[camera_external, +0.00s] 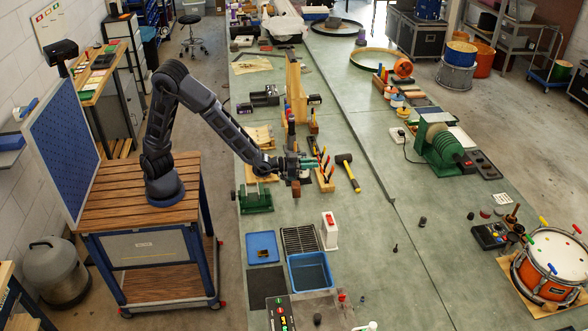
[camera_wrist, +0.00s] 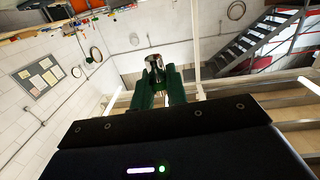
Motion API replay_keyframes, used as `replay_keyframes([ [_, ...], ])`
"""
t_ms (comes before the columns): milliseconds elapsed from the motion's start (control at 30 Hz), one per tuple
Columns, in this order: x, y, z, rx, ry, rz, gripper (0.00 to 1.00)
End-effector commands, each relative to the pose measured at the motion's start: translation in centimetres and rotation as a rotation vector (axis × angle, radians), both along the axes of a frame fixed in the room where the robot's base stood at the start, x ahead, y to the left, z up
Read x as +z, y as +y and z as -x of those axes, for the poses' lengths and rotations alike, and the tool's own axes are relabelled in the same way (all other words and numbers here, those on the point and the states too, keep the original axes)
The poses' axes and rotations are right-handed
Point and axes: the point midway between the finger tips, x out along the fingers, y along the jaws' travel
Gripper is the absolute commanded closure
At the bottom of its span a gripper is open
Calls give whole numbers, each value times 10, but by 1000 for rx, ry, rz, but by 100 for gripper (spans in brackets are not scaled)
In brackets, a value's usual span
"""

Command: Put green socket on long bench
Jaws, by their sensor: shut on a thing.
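My gripper (camera_external: 305,163) is over the left part of the long bench (camera_external: 362,222), a green-topped surface running away from the camera, beside a tool rack. In the wrist view my gripper (camera_wrist: 155,85) has its two dark green fingers shut on a small, shiny cylindrical piece (camera_wrist: 154,63), which looks like the socket. Its end looks metallic and dark; its own green cannot be told from the fingers. The wrist view looks across the room, with wall and stairs behind the piece. In the external view the held piece is too small to make out clearly.
The wooden tool rack (camera_external: 325,178), a mallet (camera_external: 347,172) and a green vise (camera_external: 256,197) are close to my gripper. A blue bin (camera_external: 310,271) and blue tray (camera_external: 262,246) lie nearer the camera. Bare bench lies right of the mallet, left of the drum (camera_external: 549,262).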

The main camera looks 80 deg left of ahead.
Motion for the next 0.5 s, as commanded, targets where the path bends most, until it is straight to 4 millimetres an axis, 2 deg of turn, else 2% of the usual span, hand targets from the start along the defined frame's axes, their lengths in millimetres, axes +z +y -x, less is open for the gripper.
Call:
replay_keyframes([
  [33, -3, -19, 5, -10, 0, -2, 100],
  [267, -14, -89, 27, -29, 0, -2, 100],
  [500, -26, -159, 60, -49, 1, -5, 100],
])
